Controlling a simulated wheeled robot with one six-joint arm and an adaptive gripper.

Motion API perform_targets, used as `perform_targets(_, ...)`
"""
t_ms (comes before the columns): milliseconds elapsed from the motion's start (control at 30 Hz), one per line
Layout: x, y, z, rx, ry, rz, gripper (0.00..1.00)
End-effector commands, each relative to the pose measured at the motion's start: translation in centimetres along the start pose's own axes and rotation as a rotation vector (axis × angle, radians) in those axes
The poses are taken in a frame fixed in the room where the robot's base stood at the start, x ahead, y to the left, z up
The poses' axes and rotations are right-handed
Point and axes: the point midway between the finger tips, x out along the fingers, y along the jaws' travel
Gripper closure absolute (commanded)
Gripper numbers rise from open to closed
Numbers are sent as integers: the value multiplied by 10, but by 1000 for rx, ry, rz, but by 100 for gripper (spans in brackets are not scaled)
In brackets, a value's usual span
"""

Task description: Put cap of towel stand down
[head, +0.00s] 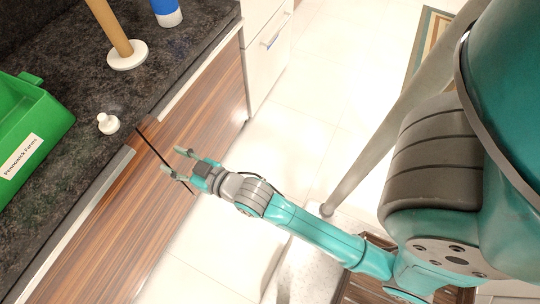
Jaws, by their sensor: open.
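A small white cap (108,123) lies on the dark countertop, near its front edge. The towel stand (125,54) has a wooden post on a round white base and stands further back on the same counter; the top of its post is cut off by the picture edge. My gripper (175,162) is open and empty, in front of the counter edge. It is to the right of the cap and below it in the picture, apart from it.
A green box (30,135) labelled Pennorock Farms stands on the counter at left. A blue and white container (167,12) stands behind the towel stand. Wood-grain cabinet fronts (205,100) are below the counter. The pale tiled floor (300,125) is clear beside my arm.

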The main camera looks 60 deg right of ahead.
Motion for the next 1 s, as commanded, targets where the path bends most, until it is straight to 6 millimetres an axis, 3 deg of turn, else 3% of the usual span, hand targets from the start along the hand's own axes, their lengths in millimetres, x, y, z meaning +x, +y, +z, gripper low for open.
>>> perform_targets(33,-20,0,12,0,-17,0,52)
perform_targets(200,-82,0,37,0,-49,0,52)
perform_targets(433,-164,0,54,0,-90,0,52)
perform_targets(800,-281,0,44,0,-152,0,52)
perform_targets(1000,-311,0,34,0,-168,0,52)
